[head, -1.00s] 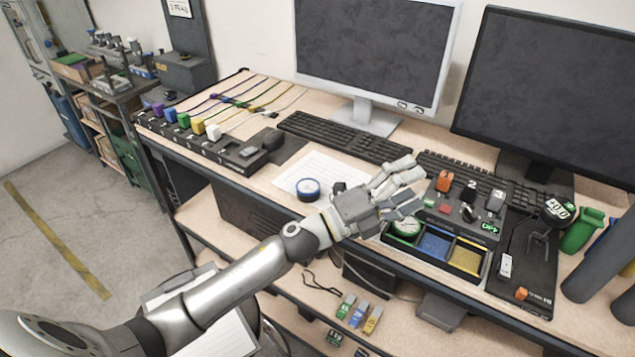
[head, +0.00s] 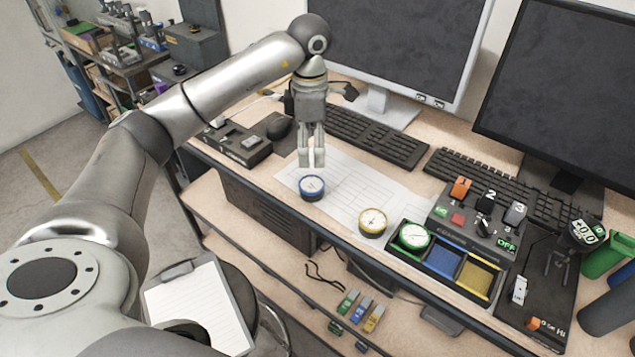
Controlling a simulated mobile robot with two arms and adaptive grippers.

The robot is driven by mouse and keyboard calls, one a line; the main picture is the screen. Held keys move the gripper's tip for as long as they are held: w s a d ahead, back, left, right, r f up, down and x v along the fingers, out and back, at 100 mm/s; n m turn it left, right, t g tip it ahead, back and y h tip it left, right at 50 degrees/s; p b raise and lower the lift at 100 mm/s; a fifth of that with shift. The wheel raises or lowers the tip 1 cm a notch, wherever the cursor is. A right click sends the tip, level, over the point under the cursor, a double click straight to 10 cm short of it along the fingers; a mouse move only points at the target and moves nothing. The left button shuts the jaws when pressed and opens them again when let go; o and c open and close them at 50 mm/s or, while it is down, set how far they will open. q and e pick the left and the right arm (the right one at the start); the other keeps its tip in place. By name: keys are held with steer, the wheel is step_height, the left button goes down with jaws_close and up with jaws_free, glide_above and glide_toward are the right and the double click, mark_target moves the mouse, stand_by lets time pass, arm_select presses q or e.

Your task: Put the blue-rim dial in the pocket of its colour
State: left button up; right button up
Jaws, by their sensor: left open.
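The blue-rim dial (head: 312,187) lies face up on the white paper sheet near the desk's front edge. My left gripper (head: 312,163) points down just above and behind the dial, open and empty, its fingers apart from the dial as far as I can see. The pocket tray (head: 436,277) stands to the right with three pockets. The blue pocket (head: 443,261) in the middle is empty. The green pocket at left holds a green-rim dial (head: 413,236). The yellow pocket (head: 475,278) is empty. A yellow-rim dial (head: 373,221) lies between the blue-rim dial and the tray. My right gripper is out of view.
A switch box (head: 470,222) with numbered levers stands behind the tray. A dark stand with a gauge (head: 584,233) is at the right. Keyboards (head: 375,137) and monitors line the back. A mouse (head: 279,127) is left of the gripper. The paper (head: 345,190) has free room.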

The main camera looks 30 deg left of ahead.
arm_select(q)
steer(key=p, duration=0.1)
glide_above(311, 184)
steer(key=f, duration=0.5)
steer(key=shift+w+a, duration=0.2)
steer(key=shift+w, duration=0.1)
steer(key=shift+s+f+p, duration=0.15)
steer(key=shift+f+p, duration=0.45)
steer(key=shift+f, duration=0.05)
steer(key=f, duration=0.1)
steer(key=f+p, duration=0.1)
steer(key=f, duration=0.1)
steer(key=shift+s+d+f, duration=0.2)
steer(key=shift+f+p, duration=0.3)
steer(key=shift+f, duration=0.1)
steer(key=shift+w, duration=0.1)
steer(key=c, duration=1.2)
steer(key=shift+o, duration=0.2)
steer(key=shift+r, duration=0.1)
